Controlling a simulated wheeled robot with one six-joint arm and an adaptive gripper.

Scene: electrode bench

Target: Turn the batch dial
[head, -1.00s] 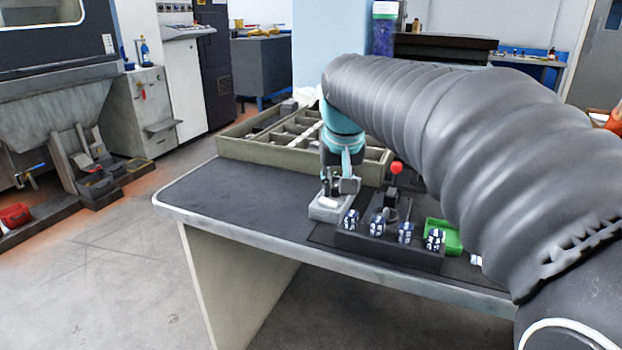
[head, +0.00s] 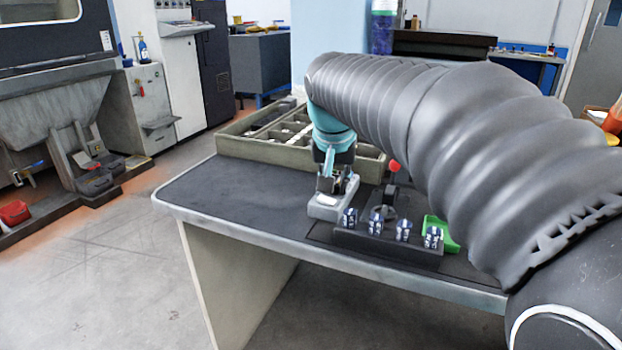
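A small light-grey box (head: 325,208) stands on the dark bench top, left of a black block with several blue-and-white pieces. My gripper (head: 331,187) points down at the top of this box, at or just above it. The gripper and wrist cover much of the box's top, so no dial can be made out clearly. The fingers are small and dark, and whether they are open, shut or touching anything cannot be told.
The black block (head: 385,247) sits right of the box, near the bench's front edge. Behind it are a red-knobbed lever (head: 394,166) and a green tray (head: 447,238). A divided wooden tray (head: 262,150) lies behind. The bench's left part (head: 235,195) is clear.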

